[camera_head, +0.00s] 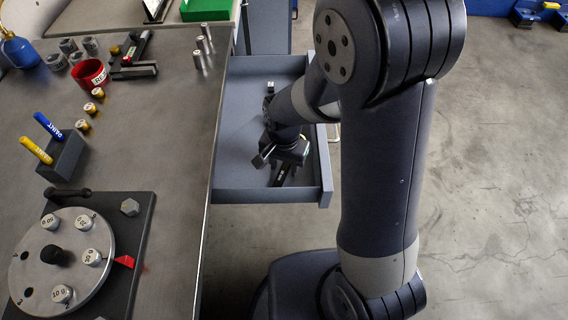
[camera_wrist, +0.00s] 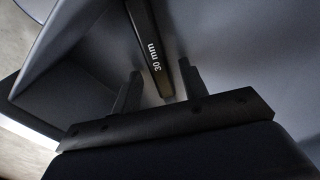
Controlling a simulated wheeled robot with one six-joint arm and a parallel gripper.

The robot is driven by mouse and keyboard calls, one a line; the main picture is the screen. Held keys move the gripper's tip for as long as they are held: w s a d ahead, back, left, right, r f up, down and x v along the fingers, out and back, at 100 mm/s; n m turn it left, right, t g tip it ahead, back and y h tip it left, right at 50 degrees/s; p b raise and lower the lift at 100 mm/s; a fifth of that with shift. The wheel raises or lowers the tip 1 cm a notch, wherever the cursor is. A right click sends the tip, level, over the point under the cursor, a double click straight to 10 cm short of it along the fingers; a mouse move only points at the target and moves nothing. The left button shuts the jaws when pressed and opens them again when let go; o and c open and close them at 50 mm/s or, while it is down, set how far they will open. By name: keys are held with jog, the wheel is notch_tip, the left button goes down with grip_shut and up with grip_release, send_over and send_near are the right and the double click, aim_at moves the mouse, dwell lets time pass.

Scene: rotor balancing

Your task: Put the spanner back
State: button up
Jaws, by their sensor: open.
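The spanner (camera_wrist: 150,50) is a dark bar marked "30 mm" in the wrist view. It appears to lie in the open grey drawer (camera_head: 262,196); a dark piece of it seems to show below my gripper in the head view (camera_head: 283,176). My gripper (camera_wrist: 160,72) is open, with one finger on each side of the spanner's near end. I see no finger closed on it, and cannot tell the exact height gap. In the head view my gripper (camera_head: 280,160) is inside the drawer, and the spanner's far end is hidden.
The workbench (camera_head: 165,150) is left of the drawer. It carries a rotor disc (camera_head: 75,238) with several weights, a marker block (camera_head: 65,160), a red cup (camera_head: 90,74) and small metal posts (camera_head: 198,60). The drawer walls stand close around my gripper. Open floor lies to the right.

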aim_at(284, 168)
notch_tip(284, 168, up, 12)
jog(key=p, duration=0.1)
jog(key=shift+p, duration=0.3)
